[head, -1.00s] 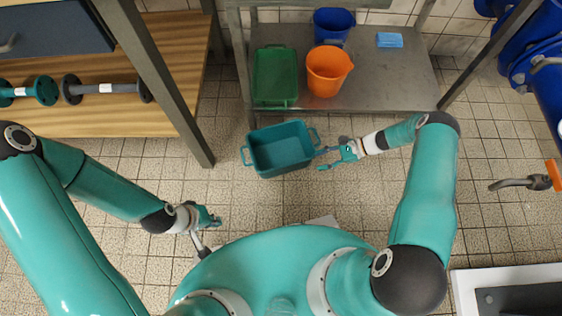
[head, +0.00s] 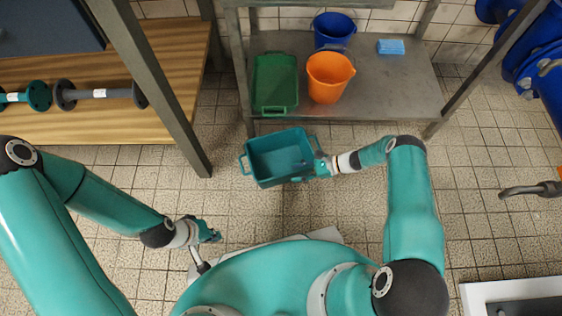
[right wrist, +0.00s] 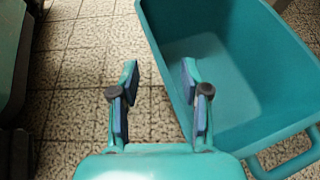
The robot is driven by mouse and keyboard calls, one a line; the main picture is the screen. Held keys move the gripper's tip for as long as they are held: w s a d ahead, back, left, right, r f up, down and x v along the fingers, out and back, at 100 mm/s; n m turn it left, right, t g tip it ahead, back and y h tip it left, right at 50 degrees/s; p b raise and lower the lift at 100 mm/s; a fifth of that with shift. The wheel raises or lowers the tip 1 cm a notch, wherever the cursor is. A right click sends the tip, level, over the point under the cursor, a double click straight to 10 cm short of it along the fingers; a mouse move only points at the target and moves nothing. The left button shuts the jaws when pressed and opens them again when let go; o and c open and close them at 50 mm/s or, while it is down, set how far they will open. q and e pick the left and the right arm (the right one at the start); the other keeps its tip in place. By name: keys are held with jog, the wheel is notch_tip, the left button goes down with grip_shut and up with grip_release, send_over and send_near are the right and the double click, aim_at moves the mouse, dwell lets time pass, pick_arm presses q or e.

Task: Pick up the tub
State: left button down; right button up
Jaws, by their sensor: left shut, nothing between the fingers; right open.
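The teal tub (head: 262,178) is open-topped and stands upright in front of the metal shelf, with a loop handle at its left end. My right gripper (head: 320,167) is at the tub's right end and hides part of it. In the right wrist view the right gripper (right wrist: 158,80) is open. The tub's rim (right wrist: 160,72) runs between the fingertips in the picture, one over the tub's side and one outside; contact cannot be told. A handle (right wrist: 285,160) shows at lower right. My left gripper (head: 210,236) is shut and empty, away from the tub at lower left.
The metal shelf (head: 385,103) behind the tub holds a green tray (head: 275,82), an orange bucket (head: 330,77), a blue bucket (head: 334,29) and a blue sponge (head: 391,47). A wooden bench (head: 110,125) stands left. Tiled floor is clear around the tub.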

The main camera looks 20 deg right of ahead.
jog(key=x, duration=0.3)
jog(key=b+x, duration=0.1)
jog(key=x, duration=0.1)
jog(key=shift+s+a, duration=0.2)
jog(key=shift+s, duration=0.05)
grip_shut()
